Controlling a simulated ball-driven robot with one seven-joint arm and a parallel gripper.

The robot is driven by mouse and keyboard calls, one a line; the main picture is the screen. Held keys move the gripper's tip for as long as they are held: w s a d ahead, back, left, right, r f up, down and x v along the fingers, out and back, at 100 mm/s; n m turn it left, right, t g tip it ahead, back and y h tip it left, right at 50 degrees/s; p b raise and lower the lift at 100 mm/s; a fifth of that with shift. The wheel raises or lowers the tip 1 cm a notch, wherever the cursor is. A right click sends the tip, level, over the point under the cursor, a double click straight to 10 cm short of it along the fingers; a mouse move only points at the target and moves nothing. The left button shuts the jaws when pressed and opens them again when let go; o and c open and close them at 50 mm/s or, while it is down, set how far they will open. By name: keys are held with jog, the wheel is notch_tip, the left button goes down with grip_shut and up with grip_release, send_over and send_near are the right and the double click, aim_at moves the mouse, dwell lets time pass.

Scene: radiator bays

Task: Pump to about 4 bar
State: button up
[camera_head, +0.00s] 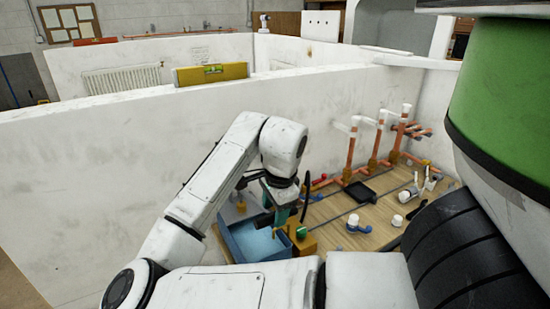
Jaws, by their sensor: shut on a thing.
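The test pump (233,246) is a blue open tank with pale blue liquid in it, on the wooden bench below my arm. A brass-coloured block with a green round part (302,232) stands at its right end. My gripper (281,204) is above the tank, shut on what looks like the pump's upright teal handle (282,217). The jaws are small and partly hidden by my wrist, so the exact grip is unclear. A black curved hose (305,197) rises beside the gripper. I cannot read any pressure gauge from here.
Copper pipes with white fittings (373,140) stand along the back wall. A black tray (359,191) and loose valves (358,224) lie on the wooden bench (330,208). A yellow spirit level (211,73) rests on the white partition wall (90,190).

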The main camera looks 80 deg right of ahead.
jog(key=shift+w+f, duration=0.1)
jog(key=shift+w, duration=0.1)
notch_tip(320, 180, down, 6)
jog(key=s+a+t+h+b, duration=0.1)
jog(key=b, duration=0.6)
jog(key=shift+a+h, duration=0.15)
jog(key=shift+h, duration=0.15)
notch_tip(320, 180, down, 4)
jog(key=f+t+h+b, duration=0.1)
jog(key=t+b, duration=0.1)
jog(key=b, duration=0.4)
notch_tip(320, 180, up, 6)
jog(key=g+y+p, duration=0.1)
jog(key=p, duration=0.6)
jog(key=shift+r+g, duration=0.15)
jog(key=shift+g, duration=0.25)
jog(key=shift+w, duration=0.1)
